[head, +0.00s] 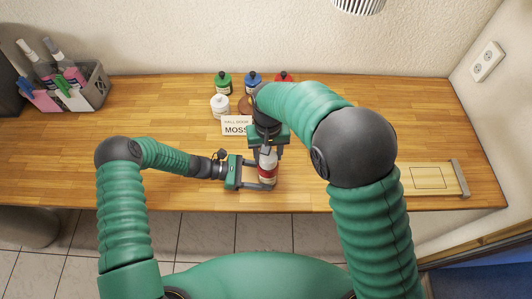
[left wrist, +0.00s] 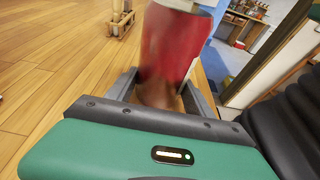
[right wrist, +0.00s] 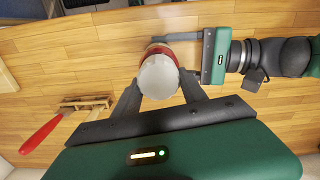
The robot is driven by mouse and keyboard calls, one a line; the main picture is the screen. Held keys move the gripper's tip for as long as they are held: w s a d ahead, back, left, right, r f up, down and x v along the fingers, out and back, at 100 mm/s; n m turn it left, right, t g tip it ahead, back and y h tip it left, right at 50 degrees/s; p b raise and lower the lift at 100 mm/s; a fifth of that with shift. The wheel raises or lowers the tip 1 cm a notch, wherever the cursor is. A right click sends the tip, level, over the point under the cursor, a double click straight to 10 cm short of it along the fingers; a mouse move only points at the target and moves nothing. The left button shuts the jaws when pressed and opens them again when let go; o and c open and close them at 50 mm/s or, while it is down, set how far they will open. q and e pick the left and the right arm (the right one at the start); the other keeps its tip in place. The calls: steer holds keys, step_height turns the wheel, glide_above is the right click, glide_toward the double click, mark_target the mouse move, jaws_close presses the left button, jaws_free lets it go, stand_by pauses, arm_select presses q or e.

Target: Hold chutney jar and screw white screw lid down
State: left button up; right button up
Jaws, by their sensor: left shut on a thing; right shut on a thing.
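The chutney jar (head: 266,171), with a red label, stands near the front edge of the wooden bench in the head view. Its red side (left wrist: 176,42) fills the middle of the left wrist view. My left gripper (head: 265,184) comes in from the left and is shut on the jar's lower part. The white screw lid (right wrist: 158,77) sits on top of the jar in the right wrist view. My right gripper (right wrist: 159,86) is above, shut with a finger on each side of the lid. The threads under the lid are hidden, so its tightness cannot be told.
Bottles with green (head: 223,80), blue (head: 253,80) and red (head: 284,76) tops stand behind, with a white bottle (head: 220,104) and a sign (head: 236,126). A flat wooden board (head: 430,179) is at right. The bench front left is clear.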

steer(key=o, duration=1.4)
steer(key=shift+d, duration=0.1)
step_height(320, 180, up, 12)
steer(key=shift+w+f, duration=0.1)
steer(key=shift+w, duration=0.05)
step_height(320, 180, up, 6)
steer(key=w+d, duration=0.2)
steer(key=w+d+r, duration=0.1)
steer(key=w+d, duration=0.1)
steer(key=d, duration=0.1)
steer(key=w+d+r, duration=0.1)
steer(key=w+d, duration=0.1)
steer(key=shift+w+d, duration=0.2)
steer(key=shift+d, duration=0.15)
